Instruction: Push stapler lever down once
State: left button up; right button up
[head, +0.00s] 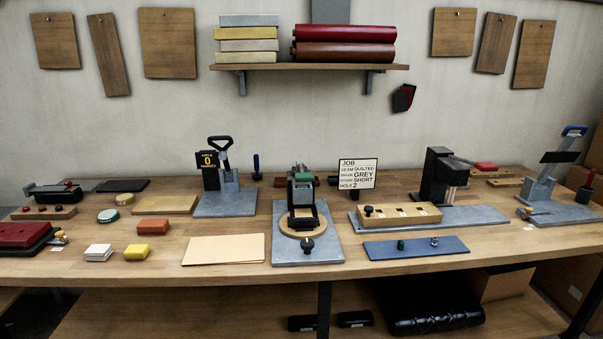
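No machine is clearly labelled as the stapler, so I cannot tell which one it is. In the head view, a press with a raised black loop handle (219,143) stands on a grey plate (225,203) at left of centre. A small black sign (207,160) with a yellow 0 is at its side. Right of centre, a black upright machine (436,175) has a lever with a red grip (485,166) reaching right. At far right, a grey press (540,185) has a raised blue-topped handle (574,131). Neither of my grippers is in view.
A green-and-black machine (302,190) stands on a grey plate at the centre. A job card (358,173) stands behind the wooden hole block (400,215). A blue strip (415,248), beige folder (224,249) and several small blocks lie along the front of the wooden bench (330,273).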

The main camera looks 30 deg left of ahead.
aim_at(303, 176)
jog(key=u, duration=0.15)
jog(key=i, duration=1.3)
jog(key=u, duration=0.45)
